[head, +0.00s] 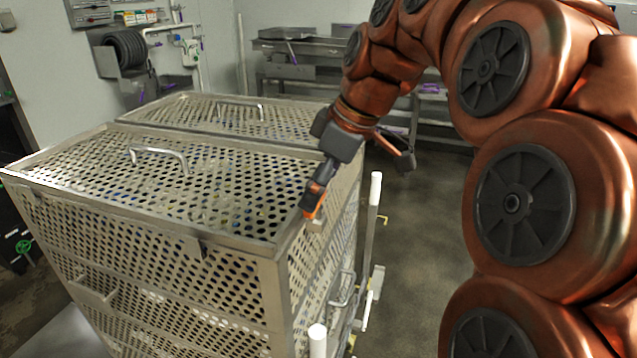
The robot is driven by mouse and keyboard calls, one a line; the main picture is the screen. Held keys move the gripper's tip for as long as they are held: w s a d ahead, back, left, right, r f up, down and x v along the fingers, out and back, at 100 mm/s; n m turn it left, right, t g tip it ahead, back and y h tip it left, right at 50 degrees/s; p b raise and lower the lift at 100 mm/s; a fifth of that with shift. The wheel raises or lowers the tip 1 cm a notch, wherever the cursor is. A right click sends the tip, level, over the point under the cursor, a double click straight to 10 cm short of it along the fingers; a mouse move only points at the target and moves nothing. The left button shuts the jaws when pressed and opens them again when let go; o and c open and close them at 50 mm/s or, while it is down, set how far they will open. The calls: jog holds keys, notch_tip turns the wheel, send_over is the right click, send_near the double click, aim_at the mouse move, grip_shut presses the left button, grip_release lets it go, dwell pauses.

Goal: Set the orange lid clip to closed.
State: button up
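A perforated metal basket (279,251) with flat perforated lids fills the left and middle of the head view. An orange piece (313,202), which looks like the lid clip, shows at the right edge of the near lid (215,195), close to its front corner. My gripper (319,190) reaches down from the upper right to this edge, with its dark finger at or against the orange piece. I cannot tell whether it touches or grips the clip. The clip is small and partly covered by the finger, so its position is unclear. The finger opening cannot be made out.
The near lid has a raised bar handle (160,153), and the far lid has another (240,106). White-ended upright posts (374,190) stand along the basket's right side. Metal tables (300,47) stand at the back. The floor (425,215) right of the basket looks clear.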

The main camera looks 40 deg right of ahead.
jog(key=shift+w+a+f, duration=0.1)
jog(key=shift+f, duration=0.2)
jog(key=c, duration=1.1)
jog(key=shift+f, duration=0.1)
